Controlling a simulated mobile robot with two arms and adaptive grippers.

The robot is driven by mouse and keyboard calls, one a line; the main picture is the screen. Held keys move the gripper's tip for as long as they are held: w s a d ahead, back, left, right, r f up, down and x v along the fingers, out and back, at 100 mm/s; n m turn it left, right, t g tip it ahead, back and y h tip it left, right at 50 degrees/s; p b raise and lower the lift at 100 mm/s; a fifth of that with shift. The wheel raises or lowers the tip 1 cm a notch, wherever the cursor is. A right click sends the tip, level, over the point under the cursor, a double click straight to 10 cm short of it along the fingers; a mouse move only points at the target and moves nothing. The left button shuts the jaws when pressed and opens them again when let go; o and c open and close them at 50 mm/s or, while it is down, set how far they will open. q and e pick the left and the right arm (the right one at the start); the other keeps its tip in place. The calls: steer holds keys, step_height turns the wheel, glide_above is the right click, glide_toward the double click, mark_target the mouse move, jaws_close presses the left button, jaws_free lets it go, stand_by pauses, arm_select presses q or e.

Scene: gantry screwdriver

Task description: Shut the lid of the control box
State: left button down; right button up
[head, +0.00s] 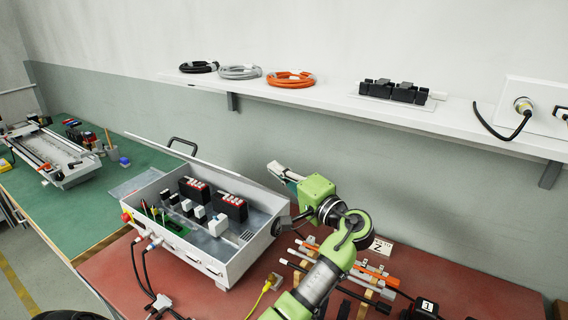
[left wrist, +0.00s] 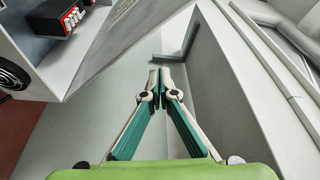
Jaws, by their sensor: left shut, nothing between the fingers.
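The control box (head: 245,262) is an open white case on the red bench, left of centre in the head view. Inside are black and red modules, white blocks and a green part. Its lid (head: 165,146) stands up along the back side, with a dark handle behind it. In the left wrist view the lid (left wrist: 115,35) is a pale slanting panel at the upper left. My left gripper (head: 276,170) is by the right end of the lid, above the box's back right corner. Its teal fingers (left wrist: 160,72) are shut and empty. Whether they touch the lid is unclear.
A white shelf (head: 330,105) with coiled cables and a black connector block runs along the wall behind. Orange and black tools lie on a rack (head: 350,268) right of the box. Cables hang at the box's front. A green bench (head: 60,208) stands left.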

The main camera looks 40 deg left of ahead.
arm_select(q)
steer(key=s+f+b, duration=0.1)
steer(key=s+f, duration=0.3)
steer(key=shift+s+d+b, duration=0.2)
steer(key=shift+d+b, duration=0.05)
steer(key=shift+b, duration=0.15)
steer(key=shift+f, duration=0.1)
steer(key=v, duration=0.7)
steer(key=shift+d, duration=0.3)
